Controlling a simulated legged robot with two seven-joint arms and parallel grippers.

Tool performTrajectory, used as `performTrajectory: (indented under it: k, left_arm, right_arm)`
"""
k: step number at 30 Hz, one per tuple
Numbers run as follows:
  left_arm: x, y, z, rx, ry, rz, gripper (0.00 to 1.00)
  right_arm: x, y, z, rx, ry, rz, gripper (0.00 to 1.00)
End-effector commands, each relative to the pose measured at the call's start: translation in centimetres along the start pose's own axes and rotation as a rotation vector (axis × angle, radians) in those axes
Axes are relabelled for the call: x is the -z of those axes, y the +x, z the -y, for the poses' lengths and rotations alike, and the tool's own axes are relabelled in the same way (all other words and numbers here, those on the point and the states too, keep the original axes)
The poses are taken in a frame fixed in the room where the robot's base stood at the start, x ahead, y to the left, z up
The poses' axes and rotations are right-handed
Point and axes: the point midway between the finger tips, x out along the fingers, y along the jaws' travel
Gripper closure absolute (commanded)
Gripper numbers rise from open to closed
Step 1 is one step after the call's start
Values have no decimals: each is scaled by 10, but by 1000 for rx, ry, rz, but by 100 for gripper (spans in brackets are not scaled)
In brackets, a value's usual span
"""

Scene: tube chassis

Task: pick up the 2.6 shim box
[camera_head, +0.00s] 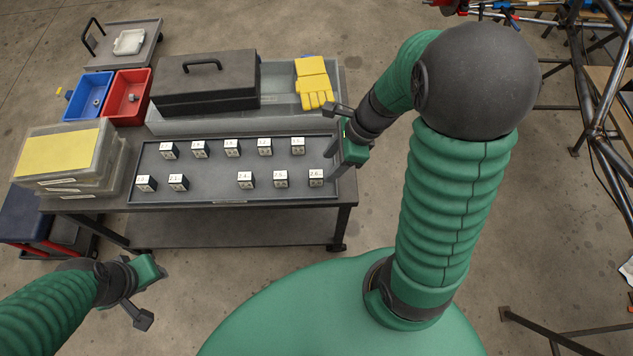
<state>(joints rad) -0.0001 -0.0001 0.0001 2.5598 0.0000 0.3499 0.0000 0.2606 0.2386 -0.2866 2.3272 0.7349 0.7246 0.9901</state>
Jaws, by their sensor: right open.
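The 2.6 shim box (316,178) is a small dark block with a white label on top and a pale front. It stands upright at the front right end of the grey tray (212,192). My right gripper (331,162) is open and empty, just behind and to the right of this box, close to the tray's right edge. I see no contact between them. My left gripper (161,272) is low at the left, over the floor in front of the table and far from the box.
Several similar shim boxes (245,180) stand in two rows on the tray. Behind it are a black toolbox (205,82), yellow gloves (314,84), and red (127,98) and blue (90,95) bins. Clear cases (64,155) stand left. A metal frame (590,95) stands right.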

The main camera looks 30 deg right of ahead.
Motion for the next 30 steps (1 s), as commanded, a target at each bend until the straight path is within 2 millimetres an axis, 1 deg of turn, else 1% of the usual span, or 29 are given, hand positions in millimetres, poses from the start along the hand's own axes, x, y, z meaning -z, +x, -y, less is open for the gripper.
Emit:
performTrajectory:
  k: [1,3,8,12,15,17,22,30]
  left_arm:
    - [-3,11,0,0,0,0,64]
    - [-3,14,0,0,0,0,64]
    - [-5,20,0,0,0,0,64]
    - [-9,38,0,0,0,0,64]
    - [-11,47,0,0,0,1,64]
    - [-11,47,0,0,0,1,64]
    - [-11,44,0,0,0,0,64]
    - [-11,44,0,0,0,0,64]
  right_arm:
    - [2,16,0,-1,0,-1,49]
    - [1,24,0,-1,0,0,49]
    - [-1,36,0,0,-4,-1,49]
    - [-4,63,3,-1,-4,-1,49]
    - [-5,79,2,-2,-2,-1,49]
    - [-6,81,3,-1,-2,-1,49]
    - [-7,78,3,0,-2,-1,49]
    - [-7,78,3,0,-2,-1,84]
